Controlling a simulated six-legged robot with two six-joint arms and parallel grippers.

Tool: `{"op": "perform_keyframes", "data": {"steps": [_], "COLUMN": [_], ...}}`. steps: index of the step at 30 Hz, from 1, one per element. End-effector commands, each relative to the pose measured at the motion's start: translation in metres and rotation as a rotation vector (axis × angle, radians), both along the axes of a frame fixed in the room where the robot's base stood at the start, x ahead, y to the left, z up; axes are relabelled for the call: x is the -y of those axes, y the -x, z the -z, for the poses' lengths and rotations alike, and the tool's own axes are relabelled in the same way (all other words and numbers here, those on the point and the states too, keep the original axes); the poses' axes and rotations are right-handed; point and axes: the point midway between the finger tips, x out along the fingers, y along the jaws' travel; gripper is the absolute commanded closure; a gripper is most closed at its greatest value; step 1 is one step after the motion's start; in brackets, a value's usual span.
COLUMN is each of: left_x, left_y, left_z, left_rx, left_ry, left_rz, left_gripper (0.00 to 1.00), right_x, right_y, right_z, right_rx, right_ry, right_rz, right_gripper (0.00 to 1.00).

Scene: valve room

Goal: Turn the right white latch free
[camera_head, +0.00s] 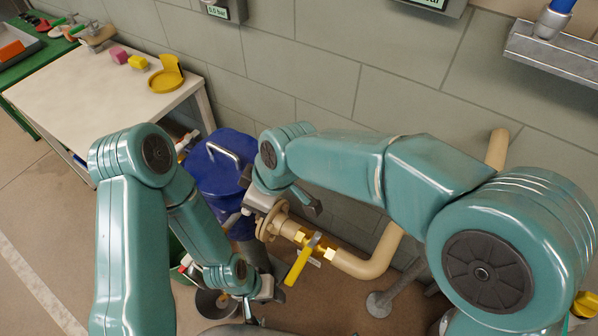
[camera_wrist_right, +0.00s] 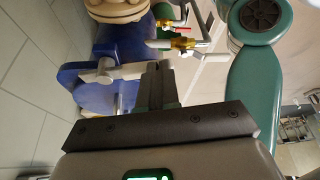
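A blue drum-like container (camera_head: 215,180) stands by the wall, with a pale bar-shaped latch or handle (camera_head: 224,152) on it. In the right wrist view, the blue container (camera_wrist_right: 70,82) has a whitish latch bar (camera_wrist_right: 105,72) reaching sideways to my fingers. My right gripper (camera_wrist_right: 160,68) has its dark fingers close together at the bar's end; whether they touch it or merely pass in front, I cannot tell.
A beige pipe (camera_head: 365,265) with a yellow-handled valve (camera_head: 302,260) stands right of the blue container, close to both wrists. A white table (camera_head: 105,95) holds a yellow dish (camera_head: 166,80) and small blocks. The tiled wall is behind.

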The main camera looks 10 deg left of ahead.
Motion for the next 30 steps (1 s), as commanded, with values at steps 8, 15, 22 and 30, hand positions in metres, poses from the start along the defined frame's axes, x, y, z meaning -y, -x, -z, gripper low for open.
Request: {"op": "perform_keyframes", "data": {"steps": [8,15,22,30], "left_x": [0.0,0.0,0.0,0.0], "left_y": [0.0,0.0,0.0,0.0], "left_z": [0.0009,0.0009,0.0009,0.0009], "left_rx": [0.0,0.0,0.0,0.0], "left_ry": [0.0,0.0,0.0,0.0], "left_rz": [0.0,0.0,0.0,0.0], "left_gripper": [0.52,0.52,0.52,0.52], "right_x": [-0.0023,-0.0029,-0.0028,-0.0013], "right_y": [0.0014,0.0014,0.0015,0.0013], "right_z": [0.0019,0.0017,0.0018,-0.003], "right_rx": [-0.004,-0.004,-0.004,-0.003], "right_ry": [0.003,0.003,0.003,0.003], "right_rz": [-0.001,-0.001,-0.001,-0.001], "right_gripper": [1.0,1.0,1.0,1.0]}}
